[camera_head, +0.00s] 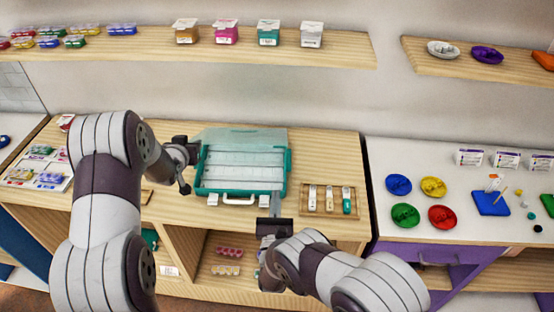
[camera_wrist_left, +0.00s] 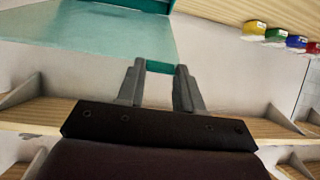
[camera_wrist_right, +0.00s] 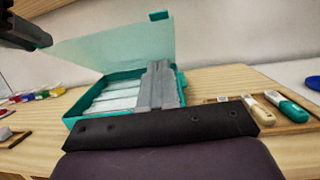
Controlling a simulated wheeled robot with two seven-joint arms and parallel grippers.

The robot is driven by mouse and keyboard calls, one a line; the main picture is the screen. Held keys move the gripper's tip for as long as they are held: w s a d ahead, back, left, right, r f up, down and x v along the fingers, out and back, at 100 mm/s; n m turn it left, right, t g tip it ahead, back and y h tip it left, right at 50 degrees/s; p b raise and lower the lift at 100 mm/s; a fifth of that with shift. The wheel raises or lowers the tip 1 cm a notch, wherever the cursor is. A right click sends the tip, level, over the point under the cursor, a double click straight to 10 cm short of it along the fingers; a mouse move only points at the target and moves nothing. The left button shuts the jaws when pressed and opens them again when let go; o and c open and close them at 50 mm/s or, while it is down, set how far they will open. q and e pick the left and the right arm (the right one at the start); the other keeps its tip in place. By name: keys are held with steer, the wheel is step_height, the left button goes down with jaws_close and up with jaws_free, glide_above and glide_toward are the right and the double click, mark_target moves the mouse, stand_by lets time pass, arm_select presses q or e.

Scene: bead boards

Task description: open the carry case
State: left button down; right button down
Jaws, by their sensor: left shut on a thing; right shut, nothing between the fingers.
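The carry case (camera_head: 286,178) is a teal box with white rows inside, on the wooden table, its white handle toward me. Its clear teal-tinted lid (camera_head: 242,136) stands raised at the back; it also shows upright in the right wrist view (camera_wrist_right: 115,47). My left gripper (camera_head: 194,152) is at the lid's left side. In the left wrist view its fingers (camera_wrist_left: 160,70) are shut on a small teal tab of the lid. My right gripper (camera_head: 276,200) is shut and empty at the case's front right corner; its fingers (camera_wrist_right: 158,75) hide part of the case in the right wrist view.
A wooden tray (camera_head: 357,200) with several small tools lies just right of the case. Sorted packs (camera_head: 47,168) lie at the left. A shelf (camera_head: 200,57) runs above. A white table (camera_head: 460,187) with coloured dishes stands at the right.

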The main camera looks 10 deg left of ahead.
glide_toward(277, 147)
steer(key=w+f, duration=0.3)
steer(key=w, duration=0.1)
arm_select(q)
steer(key=shift+w+r, duration=0.1)
arm_select(e)
steer(key=shift+w+a+r, duration=0.1)
steer(key=shift+w+r, duration=0.6)
steer(key=shift+r, duration=0.2)
steer(key=shift+w+a+r, duration=0.1)
steer(key=shift+w+r, duration=0.65)
steer(key=shift+r, duration=0.15)
steer(key=shift+w+r, duration=0.2)
steer(key=shift+r, duration=0.25)
steer(key=shift+w+r, duration=0.2)
steer(key=shift+r, duration=0.25)
